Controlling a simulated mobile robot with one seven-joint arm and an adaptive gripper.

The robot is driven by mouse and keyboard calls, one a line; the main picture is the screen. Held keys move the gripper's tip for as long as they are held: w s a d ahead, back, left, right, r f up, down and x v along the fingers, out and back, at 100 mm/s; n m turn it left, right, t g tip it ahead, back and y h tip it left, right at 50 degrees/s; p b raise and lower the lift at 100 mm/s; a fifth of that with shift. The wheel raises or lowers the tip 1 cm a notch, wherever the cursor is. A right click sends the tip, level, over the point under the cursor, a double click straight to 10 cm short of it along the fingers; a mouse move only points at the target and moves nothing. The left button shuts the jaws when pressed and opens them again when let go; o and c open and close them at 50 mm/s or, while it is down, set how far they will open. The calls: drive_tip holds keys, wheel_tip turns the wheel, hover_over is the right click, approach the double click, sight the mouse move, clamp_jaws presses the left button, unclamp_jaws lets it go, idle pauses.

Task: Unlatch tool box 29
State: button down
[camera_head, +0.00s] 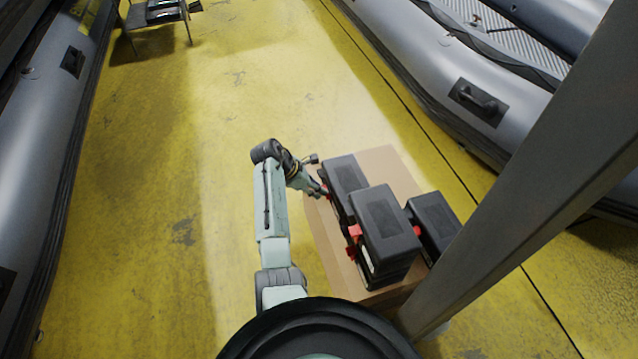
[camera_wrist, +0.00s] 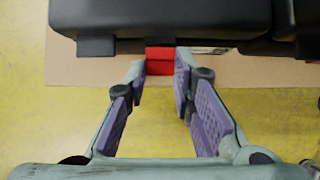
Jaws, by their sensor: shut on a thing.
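A black tool box (camera_head: 346,174) with a red latch stands at the far left of a group of tool boxes; no number is readable on it. My gripper (camera_head: 324,191) reaches its left side, where the red latch is. In the wrist view the box's dark edge (camera_wrist: 165,18) fills the top. My fingers (camera_wrist: 160,70) are on both sides of the red latch (camera_wrist: 160,66) and shut on it. The latch sits below the lid edge; whether it has swung out from the box is not clear.
Two more black tool boxes with red latches, one nearer (camera_head: 385,222) and one to the right (camera_head: 435,220), stand on a cardboard-coloured surface (camera_head: 390,160). A grey post (camera_head: 530,170) crosses the right. Grey inflatable boats (camera_head: 480,100) line both sides. The yellow floor (camera_head: 190,170) at left is clear.

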drive_tip(key=s+a+f+t+h+b, duration=0.1)
drive_tip(key=a+f+t+h+b, duration=0.2)
drive_tip(key=h+b, duration=0.6)
wheel_tip(320, 180, down, 2)
drive_tip(key=shift+a+f+b, duration=0.25)
drive_tip(key=shift+a+b, duration=0.1)
drive_tip(key=shift+b, duration=0.8)
drive_tip(key=shift+s+h, duration=0.1)
drive_tip(key=shift+h, duration=0.2)
drive_tip(key=c, duration=1.4)
unclamp_jaws()
drive_tip(key=shift+o, duration=0.2)
drive_tip(key=shift+a, duration=0.1)
drive_tip(key=v, duration=1.2)
